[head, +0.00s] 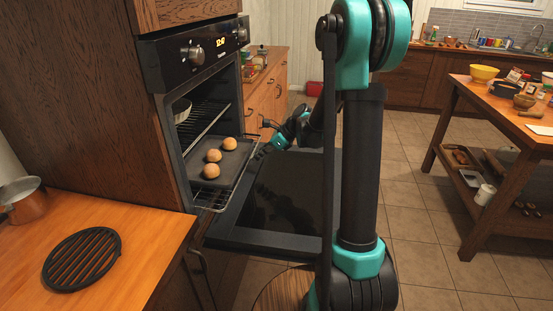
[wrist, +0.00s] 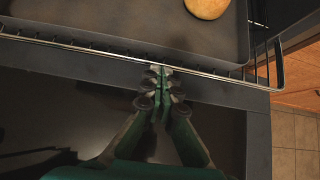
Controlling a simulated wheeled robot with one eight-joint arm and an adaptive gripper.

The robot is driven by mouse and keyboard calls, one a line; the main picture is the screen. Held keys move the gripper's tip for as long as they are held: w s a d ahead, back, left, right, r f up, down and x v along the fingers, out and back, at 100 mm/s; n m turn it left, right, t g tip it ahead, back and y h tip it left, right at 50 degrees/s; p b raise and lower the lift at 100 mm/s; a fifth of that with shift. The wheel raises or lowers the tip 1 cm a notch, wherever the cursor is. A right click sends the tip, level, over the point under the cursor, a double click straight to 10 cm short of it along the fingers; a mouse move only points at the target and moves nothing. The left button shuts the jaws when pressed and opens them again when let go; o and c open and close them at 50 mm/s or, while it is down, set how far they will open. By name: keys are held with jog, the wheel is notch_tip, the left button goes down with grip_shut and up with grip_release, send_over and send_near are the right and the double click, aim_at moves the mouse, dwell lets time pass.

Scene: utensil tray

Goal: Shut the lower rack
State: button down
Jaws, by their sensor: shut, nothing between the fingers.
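The oven (head: 195,50) has its door (head: 290,200) folded down flat. The lower rack (head: 213,198) holds a dark baking tray (head: 236,158) with three round buns (head: 214,155), and its front stands out over the door. In the wrist view, the rack's wire front rail (wrist: 215,73) crosses in front of the tray (wrist: 110,22), with one bun (wrist: 207,7) at the top. My gripper (wrist: 163,72) is shut and empty, its fingertips at the rail; I cannot tell whether they touch it. In the head view my gripper (head: 262,149) is small, beside the rack's front.
A counter (head: 130,260) with a black trivet (head: 82,258) and a copper pot (head: 23,203) is at left. A wooden table (head: 520,125) stands at right. Tiled floor (head: 410,190) between is clear.

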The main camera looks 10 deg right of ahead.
aim_at(229, 154)
jog(key=w+a, duration=0.1)
jog(key=a, duration=0.2)
jog(key=w+a, duration=0.1)
jog(key=a, duration=0.3)
jog(key=w+a, duration=0.1)
jog(key=a, duration=0.2)
jog(key=shift+w+a, duration=0.25)
jog(key=shift+a, duration=0.2)
